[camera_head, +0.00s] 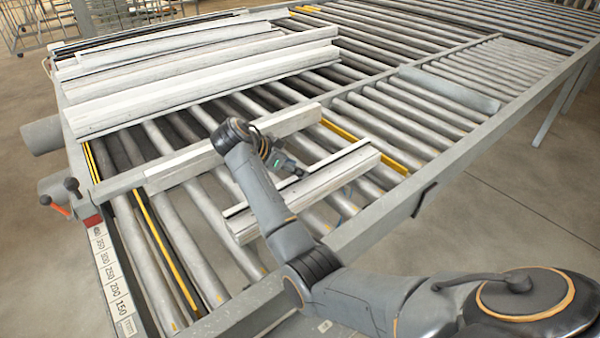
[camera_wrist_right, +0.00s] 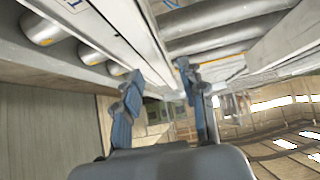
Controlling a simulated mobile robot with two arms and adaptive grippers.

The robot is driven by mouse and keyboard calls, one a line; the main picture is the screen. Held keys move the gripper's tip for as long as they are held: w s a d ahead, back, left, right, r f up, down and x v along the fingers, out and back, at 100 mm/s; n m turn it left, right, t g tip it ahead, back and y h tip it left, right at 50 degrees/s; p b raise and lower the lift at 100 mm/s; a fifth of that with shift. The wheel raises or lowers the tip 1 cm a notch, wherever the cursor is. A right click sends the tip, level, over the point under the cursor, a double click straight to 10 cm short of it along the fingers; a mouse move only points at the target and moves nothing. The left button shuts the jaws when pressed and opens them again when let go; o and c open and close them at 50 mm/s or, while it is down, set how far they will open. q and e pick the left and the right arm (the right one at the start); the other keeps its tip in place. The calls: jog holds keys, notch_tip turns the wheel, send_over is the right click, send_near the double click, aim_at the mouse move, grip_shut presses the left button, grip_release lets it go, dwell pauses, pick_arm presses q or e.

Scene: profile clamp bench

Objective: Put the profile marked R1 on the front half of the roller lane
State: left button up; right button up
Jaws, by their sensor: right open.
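My right gripper (camera_head: 290,167) is over the rollers, between two short pale profiles. Its open fingers also show in the right wrist view (camera_wrist_right: 158,72). The near short profile (camera_head: 335,183) lies slanted across the rollers, close to the fingertips. The far short profile (camera_head: 290,123) lies behind the gripper, partly hidden by my arm. I cannot read an R1 mark on either. In the right wrist view a long pale edge (camera_wrist_right: 128,38) runs toward the fingers; I cannot tell whether they touch it. The roller lane (camera_head: 205,250) has grey rollers and yellow stripes. My left gripper is not in view.
Several long white profiles (camera_head: 200,85) lie stacked at the back left. A grey frame rail (camera_head: 440,160) borders the rollers at the right. The front-left rollers are bare.

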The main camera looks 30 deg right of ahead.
jog(key=b+v, duration=0.2)
jog(key=v, duration=0.6)
jog(key=shift+b, duration=0.4)
jog(key=shift+a+r, duration=0.4)
jog(key=shift+s, duration=0.1)
